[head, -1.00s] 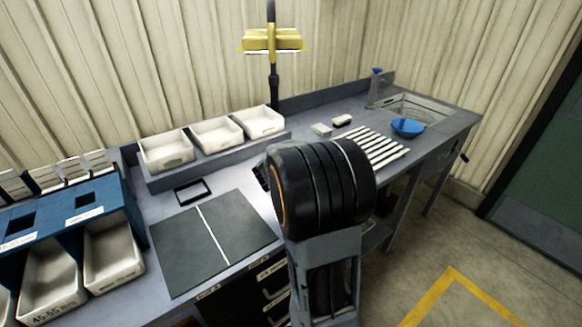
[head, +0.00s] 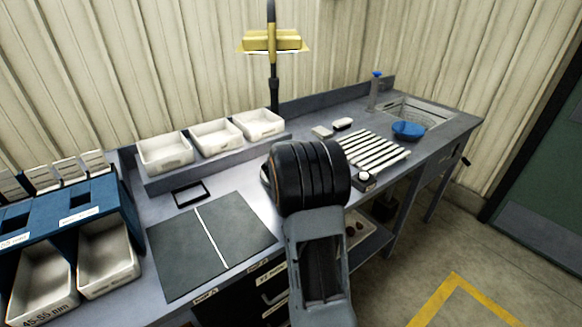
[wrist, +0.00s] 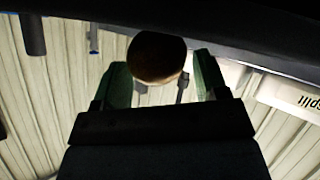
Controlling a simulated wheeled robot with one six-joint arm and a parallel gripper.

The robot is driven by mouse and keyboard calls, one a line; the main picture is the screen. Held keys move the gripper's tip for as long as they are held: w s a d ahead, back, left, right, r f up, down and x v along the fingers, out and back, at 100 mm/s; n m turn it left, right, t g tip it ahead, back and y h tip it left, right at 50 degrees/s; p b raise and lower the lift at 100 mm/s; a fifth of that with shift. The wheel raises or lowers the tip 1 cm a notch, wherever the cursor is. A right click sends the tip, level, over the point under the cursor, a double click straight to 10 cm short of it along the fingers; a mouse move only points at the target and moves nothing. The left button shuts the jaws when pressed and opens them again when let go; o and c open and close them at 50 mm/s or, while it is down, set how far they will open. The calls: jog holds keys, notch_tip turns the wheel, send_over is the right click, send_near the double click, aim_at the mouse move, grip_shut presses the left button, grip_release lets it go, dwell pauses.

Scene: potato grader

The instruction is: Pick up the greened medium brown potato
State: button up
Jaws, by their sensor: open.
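A rounded brown potato (wrist: 157,57) shows in the wrist view, in shadow. It sits between the tips of my gripper (wrist: 161,68), which has green fingers standing apart on either side. I cannot tell whether either finger touches it. No green patch can be made out on the dark side facing the camera. In the head view my arm hides my gripper and this potato.
Three white bins (head: 215,134) stand along the back of the grey bench. A dark mat (head: 212,245) lies in front, with a black frame (head: 192,193) behind it. White slats (head: 375,152) and a blue bowl (head: 408,130) are at right. Blue-fronted grader chutes (head: 75,215) stand at left.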

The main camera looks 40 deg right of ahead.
jog(key=c, duration=0.8)
jog(key=shift+r, duration=0.1)
jog(key=shift+r+p, duration=0.4)
jog(key=shift+r, duration=0.2)
notch_tip(320, 180, up, 3)
jog(key=shift+f+p, duration=0.2)
jog(key=shift+p, duration=0.65)
jog(key=s+a+r+p, duration=0.1)
jog(key=s+a+r, duration=0.1)
jog(key=s+r, duration=0.1)
jog(key=s+a+r+p, duration=0.2)
jog(key=s+r, duration=0.1)
jog(key=s, duration=0.2)
jog(key=s+a+r+p, duration=0.2)
jog(key=s+a+r, duration=0.1)
jog(key=s, duration=0.1)
jog(key=shift+a, duration=0.1)
